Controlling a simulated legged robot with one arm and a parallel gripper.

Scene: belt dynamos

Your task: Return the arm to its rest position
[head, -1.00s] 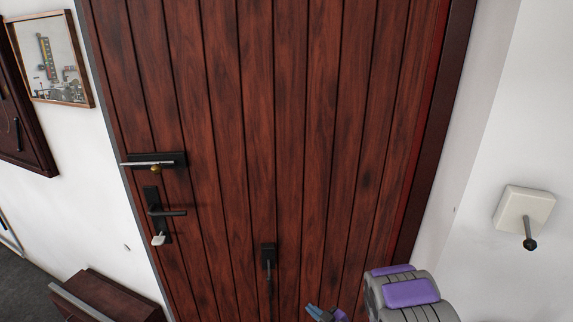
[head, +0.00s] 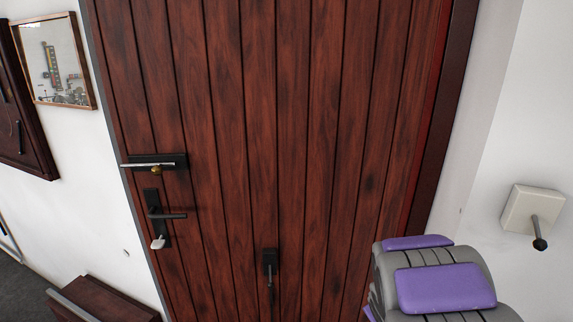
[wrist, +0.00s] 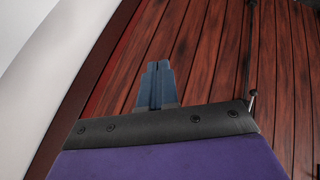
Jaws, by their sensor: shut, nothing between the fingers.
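My gripper (wrist: 156,84) shows in the wrist view as two blue fingers pressed together, with nothing between them. It points toward the wooden door and its dark frame. In the head view my grey and purple arm (head: 446,288) is at the lower right, in front of the door and wall, and the gripper itself is out of sight there.
A dark red wooden door (head: 290,130) fills the middle and looks closed. It has a black lever handle (head: 165,214), a latch bar (head: 155,163) and a lower black handle (head: 270,263). A wall switch box (head: 530,210) with a lever is at right. A wooden box (head: 110,300) stands lower left.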

